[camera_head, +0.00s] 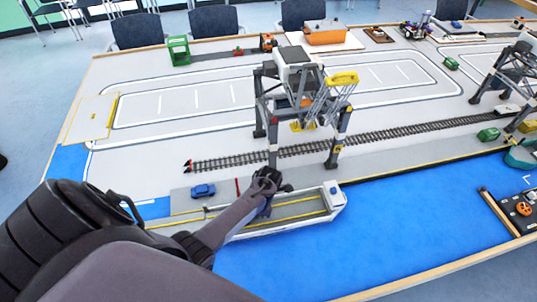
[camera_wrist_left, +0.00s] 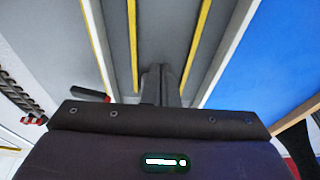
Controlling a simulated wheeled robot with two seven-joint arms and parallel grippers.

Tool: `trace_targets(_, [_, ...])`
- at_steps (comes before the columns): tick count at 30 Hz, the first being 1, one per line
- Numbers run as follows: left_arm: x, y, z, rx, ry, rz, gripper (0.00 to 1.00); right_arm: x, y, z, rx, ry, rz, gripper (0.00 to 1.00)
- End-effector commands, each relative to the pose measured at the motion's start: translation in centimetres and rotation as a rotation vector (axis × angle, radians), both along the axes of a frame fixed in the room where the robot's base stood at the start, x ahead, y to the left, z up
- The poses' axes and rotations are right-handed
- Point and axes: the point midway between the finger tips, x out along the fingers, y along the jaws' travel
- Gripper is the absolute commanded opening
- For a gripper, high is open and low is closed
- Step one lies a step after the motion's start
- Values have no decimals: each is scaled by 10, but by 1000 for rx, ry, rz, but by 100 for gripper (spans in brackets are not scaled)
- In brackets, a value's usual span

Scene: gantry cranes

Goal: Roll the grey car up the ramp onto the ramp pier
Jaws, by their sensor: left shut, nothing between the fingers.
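I cannot make out the grey car for sure in either view; my left gripper and forearm hide part of the deck. A long pale, vessel-like structure (camera_head: 333,194) with a grey deck and yellow lines lies along the blue area; I cannot tell whether it is the ramp pier. My left gripper (camera_head: 266,184) is over this deck, shut and empty. In the left wrist view its fingers (camera_wrist_left: 160,84) are together above the grey deck (camera_wrist_left: 158,30) between two yellow lines. I cannot tell if they touch it. The ramp is not clearly visible. My right gripper is out of view.
A blue car (camera_head: 203,190) stands on the grey quay left of my gripper, with a red bar (camera_head: 237,187) between them. A gantry crane (camera_head: 293,80) rises just behind, over the rail track (camera_head: 400,133). The blue area (camera_head: 400,220) at right is mostly open.

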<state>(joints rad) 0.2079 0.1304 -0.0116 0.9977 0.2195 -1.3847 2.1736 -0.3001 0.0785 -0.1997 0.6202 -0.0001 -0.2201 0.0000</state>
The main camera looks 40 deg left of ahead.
Motion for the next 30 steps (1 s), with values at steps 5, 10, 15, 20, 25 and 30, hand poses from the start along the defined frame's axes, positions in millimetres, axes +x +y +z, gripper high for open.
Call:
trace_targets(5, [-7,6,0,0,1,1,0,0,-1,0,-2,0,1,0])
trace_targets(10, [-14,12,0,1,1,1,0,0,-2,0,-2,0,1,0])
trace_targets(15, [-20,18,0,1,0,2,0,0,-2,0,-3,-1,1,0])
trace_targets(20, [-26,23,0,0,0,0,0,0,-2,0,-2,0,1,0])
trace_targets(25, [-32,29,0,-1,0,1,0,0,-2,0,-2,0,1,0])
trace_targets(30, [-39,34,0,1,1,1,0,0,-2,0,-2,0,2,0])
